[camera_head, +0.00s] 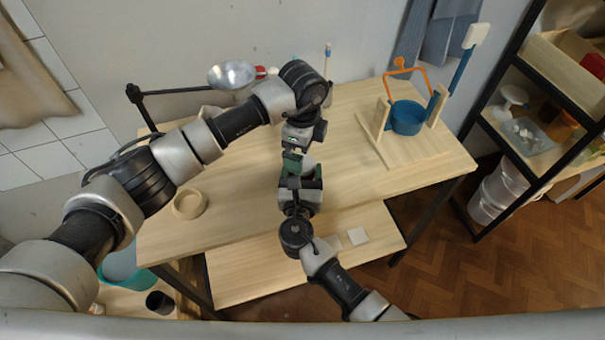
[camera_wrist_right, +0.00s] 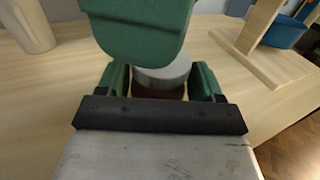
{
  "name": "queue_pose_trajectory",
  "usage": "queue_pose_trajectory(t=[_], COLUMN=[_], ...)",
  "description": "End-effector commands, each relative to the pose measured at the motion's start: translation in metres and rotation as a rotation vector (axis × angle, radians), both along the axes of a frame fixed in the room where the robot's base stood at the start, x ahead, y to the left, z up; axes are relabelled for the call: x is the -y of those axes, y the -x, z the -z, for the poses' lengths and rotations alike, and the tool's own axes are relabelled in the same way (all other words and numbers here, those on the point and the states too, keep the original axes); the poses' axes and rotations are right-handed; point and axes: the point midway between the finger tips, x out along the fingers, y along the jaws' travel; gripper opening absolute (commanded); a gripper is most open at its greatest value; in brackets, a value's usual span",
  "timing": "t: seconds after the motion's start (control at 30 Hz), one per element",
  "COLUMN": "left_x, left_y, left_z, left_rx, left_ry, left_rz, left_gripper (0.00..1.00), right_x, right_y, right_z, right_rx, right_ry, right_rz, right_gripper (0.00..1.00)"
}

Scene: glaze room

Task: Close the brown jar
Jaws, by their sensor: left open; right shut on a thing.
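The brown jar (camera_wrist_right: 158,94) shows as a narrow dark brown strip between my right gripper's fingers in the right wrist view. A pale grey round piece (camera_wrist_right: 163,74), looking like its lid, is above the brown part; I cannot tell whether it is seated. My right gripper (camera_head: 300,183) is shut on the jar over the middle of the table; its green fingers flank the jar in the wrist view (camera_wrist_right: 161,82). My left gripper (camera_head: 293,160) is open just beyond it, and a green finger covers part of the pale piece from above. In the head view the grippers hide the jar.
The wooden table (camera_head: 345,150) carries a round wooden dish (camera_head: 189,203) at left and a wooden stand with a blue pot (camera_head: 407,118) at right. A silver lamp (camera_head: 232,75) stands behind my left arm. Black shelving (camera_head: 500,140) is at far right. The table's right front is clear.

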Motion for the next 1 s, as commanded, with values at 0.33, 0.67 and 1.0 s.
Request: queue_pose_trajectory(t=[0.33, 0.67, 1.0], left_x=[0.0, 0.0, 0.0], left_y=[-0.001, -0.001, 0.0], left_z=[-0.022, -0.091, -0.12], left_rx=[0.003, 0.004, 0.0], left_ry=[0.002, 0.0, 0.001], left_rz=[0.002, 0.0, 0.001], left_gripper=[1.0, 1.0, 1.0], right_x=[0.0, 0.0, 0.0], right_y=[0.0, 0.0, 0.0], right_z=[0.0, 0.0, 0.0], right_rx=[0.0, 0.0, 0.0], right_ry=[0.0, 0.0, 0.0], right_rz=[0.0, 0.0, 0.0], right_gripper=[0.0, 0.0, 0.0])
